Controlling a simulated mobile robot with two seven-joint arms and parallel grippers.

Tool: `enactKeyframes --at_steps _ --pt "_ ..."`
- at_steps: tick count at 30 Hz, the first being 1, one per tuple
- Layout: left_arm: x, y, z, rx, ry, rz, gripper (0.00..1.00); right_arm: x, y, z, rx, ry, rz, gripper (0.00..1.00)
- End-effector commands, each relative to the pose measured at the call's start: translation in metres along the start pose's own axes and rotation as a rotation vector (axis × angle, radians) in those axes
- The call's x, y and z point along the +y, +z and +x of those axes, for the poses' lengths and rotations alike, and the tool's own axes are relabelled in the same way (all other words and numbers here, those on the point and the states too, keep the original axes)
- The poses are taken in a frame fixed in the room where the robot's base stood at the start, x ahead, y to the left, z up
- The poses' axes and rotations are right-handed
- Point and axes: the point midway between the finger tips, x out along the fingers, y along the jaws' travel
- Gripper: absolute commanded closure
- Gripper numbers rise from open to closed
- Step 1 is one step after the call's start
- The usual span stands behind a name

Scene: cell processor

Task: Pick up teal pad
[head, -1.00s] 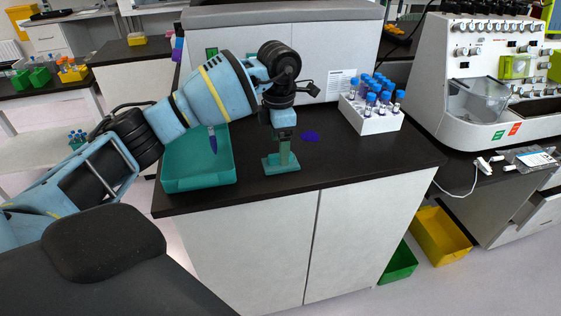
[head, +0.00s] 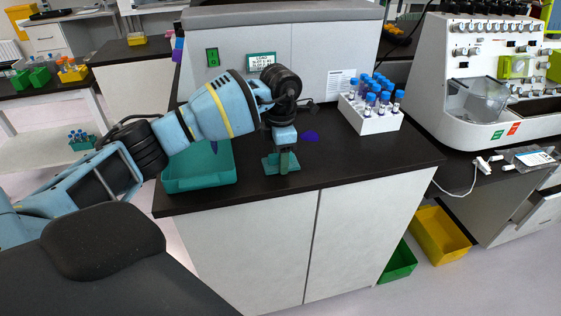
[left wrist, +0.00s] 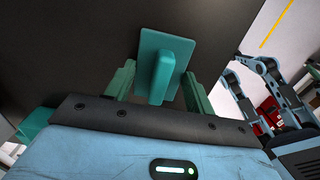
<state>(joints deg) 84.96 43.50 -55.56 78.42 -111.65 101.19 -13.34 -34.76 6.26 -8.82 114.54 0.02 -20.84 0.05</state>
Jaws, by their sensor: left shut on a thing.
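The teal pad (head: 271,164) is a flat plate with an upright block on it, on the black counter in the head view. In the left wrist view, the pad (left wrist: 177,55) lies with its raised block between my two green fingers. My left gripper (head: 284,167) points straight down over it and is shut on the pad's block. It also shows in the left wrist view (left wrist: 158,88). The fingers hide part of the pad in the head view. My right gripper is not in view.
A teal tray (head: 200,184) stands left of the pad, with a purple item partly showing in it. A purple patch (head: 310,136) lies behind and right of the pad. A white rack (head: 372,120) of blue-capped tubes stands farther right. The counter's front right is clear.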

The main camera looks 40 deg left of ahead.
Motion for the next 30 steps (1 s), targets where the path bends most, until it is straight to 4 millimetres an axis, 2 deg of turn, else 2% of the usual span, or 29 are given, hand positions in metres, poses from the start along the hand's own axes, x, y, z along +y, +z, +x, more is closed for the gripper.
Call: enactKeyframes --at_steps 11,14,19,30 --pt "0.0 0.0 -0.004 -0.001 0.001 0.0 0.68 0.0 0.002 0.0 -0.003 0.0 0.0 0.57" --pt "0.0 0.001 -0.011 -0.002 0.001 0.0 0.68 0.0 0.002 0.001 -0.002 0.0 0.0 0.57" --pt "0.001 0.001 -0.037 -0.003 0.002 0.0 0.68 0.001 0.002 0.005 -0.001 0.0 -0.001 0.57" --pt "-0.087 0.002 -0.043 -0.001 0.0 0.008 0.68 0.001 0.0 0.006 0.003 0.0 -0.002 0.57"
